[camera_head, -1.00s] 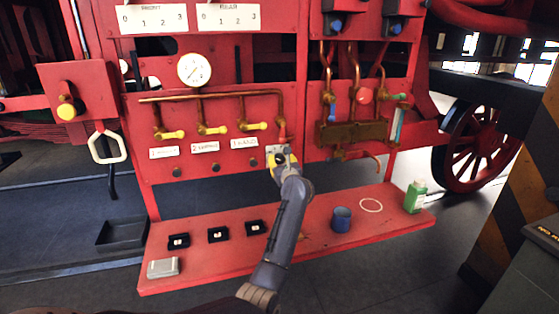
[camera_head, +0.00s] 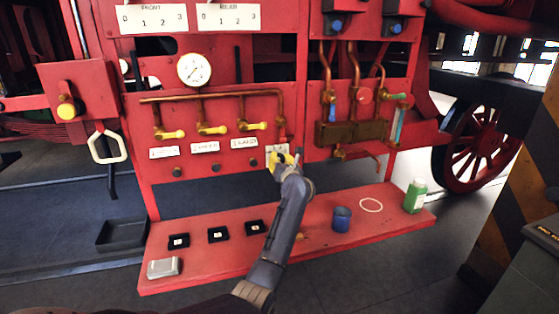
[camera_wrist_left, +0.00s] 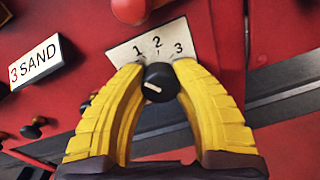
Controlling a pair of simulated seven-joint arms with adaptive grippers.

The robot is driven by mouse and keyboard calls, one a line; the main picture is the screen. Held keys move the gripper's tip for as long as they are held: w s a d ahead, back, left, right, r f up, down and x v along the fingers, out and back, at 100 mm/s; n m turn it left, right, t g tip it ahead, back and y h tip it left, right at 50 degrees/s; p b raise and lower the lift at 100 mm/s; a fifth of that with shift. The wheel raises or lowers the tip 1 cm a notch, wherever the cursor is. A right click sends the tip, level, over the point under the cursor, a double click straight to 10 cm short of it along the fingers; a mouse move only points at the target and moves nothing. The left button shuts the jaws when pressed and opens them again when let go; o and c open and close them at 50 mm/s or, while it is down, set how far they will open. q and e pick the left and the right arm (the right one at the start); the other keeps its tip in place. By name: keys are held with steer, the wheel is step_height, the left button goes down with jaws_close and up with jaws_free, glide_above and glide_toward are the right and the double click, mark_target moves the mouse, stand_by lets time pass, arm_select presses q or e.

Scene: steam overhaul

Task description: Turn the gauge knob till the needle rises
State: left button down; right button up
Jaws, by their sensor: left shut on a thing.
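The gauge (camera_head: 194,69) is a round white dial with a brass rim on the red panel in the head view; its thin needle is too small to read surely. The knob (camera_wrist_left: 162,83) is black with a white pointer line, below a white plate (camera_wrist_left: 152,44) marked 1, 2, 3 in the left wrist view. My left gripper (camera_wrist_left: 160,80) has its yellow fingers closed on both sides of the knob. In the head view the left gripper (camera_head: 281,160) is at the panel's lower right and hides most of the knob. My right gripper is not in view.
Yellow-handled valves (camera_head: 213,130) sit on copper pipes left of my gripper. A red shelf (camera_head: 315,235) below bears a blue cup (camera_head: 341,219), a green bottle (camera_head: 415,196), small black boxes and a grey box (camera_head: 164,267).

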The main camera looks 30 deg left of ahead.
arm_select(q)
steer(key=shift+r+m, duration=0.15)
steer(key=shift+m, duration=1.05)
steer(key=c, duration=0.9)
jaws_free()
steer(key=shift+d, duration=0.1)
steer(key=v, duration=1.1)
steer(key=shift+s+d, duration=0.3)
